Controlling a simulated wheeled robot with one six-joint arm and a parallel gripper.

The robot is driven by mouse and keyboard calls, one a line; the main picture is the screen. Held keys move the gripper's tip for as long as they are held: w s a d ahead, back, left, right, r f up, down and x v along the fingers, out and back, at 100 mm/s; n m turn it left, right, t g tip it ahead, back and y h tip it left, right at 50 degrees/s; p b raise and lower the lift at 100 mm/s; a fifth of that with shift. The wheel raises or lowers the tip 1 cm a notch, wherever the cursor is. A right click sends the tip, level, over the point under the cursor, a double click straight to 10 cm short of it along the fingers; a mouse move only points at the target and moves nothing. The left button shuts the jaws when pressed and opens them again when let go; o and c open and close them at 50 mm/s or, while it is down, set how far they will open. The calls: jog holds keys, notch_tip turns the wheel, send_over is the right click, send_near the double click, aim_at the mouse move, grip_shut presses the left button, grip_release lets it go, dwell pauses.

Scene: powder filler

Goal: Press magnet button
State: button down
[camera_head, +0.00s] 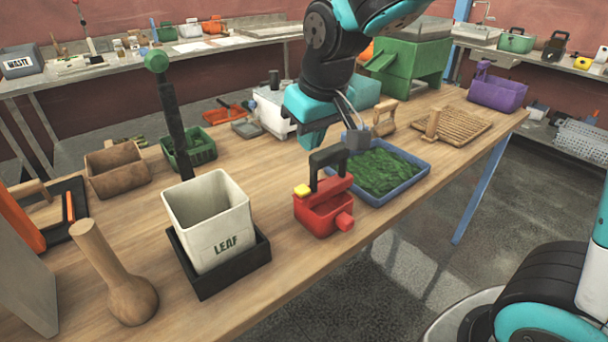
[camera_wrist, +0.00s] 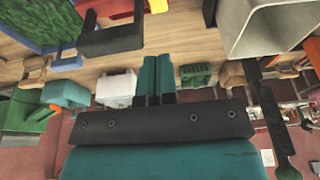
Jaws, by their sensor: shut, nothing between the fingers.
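A red device (camera_head: 323,208) stands near the table's front edge, with a yellow button (camera_head: 302,190) on its left top, a black handle (camera_head: 328,162) and a round red knob (camera_head: 345,222) in front. I cannot tell for sure which part is the magnet button. My gripper (camera_head: 311,144) is shut and empty. It hangs above the table, behind and above the device, apart from it. In the wrist view the teal fingers (camera_wrist: 157,60) are together, and the device's black handle (camera_wrist: 110,40) and yellow part (camera_wrist: 157,5) show at the top edge.
A blue tray of green leaves (camera_head: 428,168) lies right of the device. A white LEAF bin (camera_head: 208,215) in a black base stands left. A wooden pestle (camera_head: 115,270), green crate (camera_head: 203,150) and white box (camera_head: 272,110) are on the table. Bare wood lies between bin and device.

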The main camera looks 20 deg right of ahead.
aim_at(305, 191)
jog(key=x, duration=0.6)
jog(key=p+x, duration=0.1)
jog(key=x, duration=0.2)
jog(key=shift+s+d, duration=0.1)
jog(key=shift+s, duration=0.3)
jog(key=shift+f, duration=0.35)
jog(key=shift+f+b, duration=0.55)
jog(key=shift+f, duration=0.1)
jog(key=shift+s+f, duration=0.25)
jog(key=shift+f, duration=0.15)
jog(key=shift+f+b, duration=0.1)
jog(key=shift+b, duration=0.2)
jog(key=shift+s, duration=0.1)
jog(key=r+p, duration=0.4)
jog(key=r, duration=0.1)
jog(key=shift+w+r, duration=0.2)
jog(key=shift+w, duration=0.15)
jog(key=v, duration=1)
jog(key=shift+b, duration=0.45)
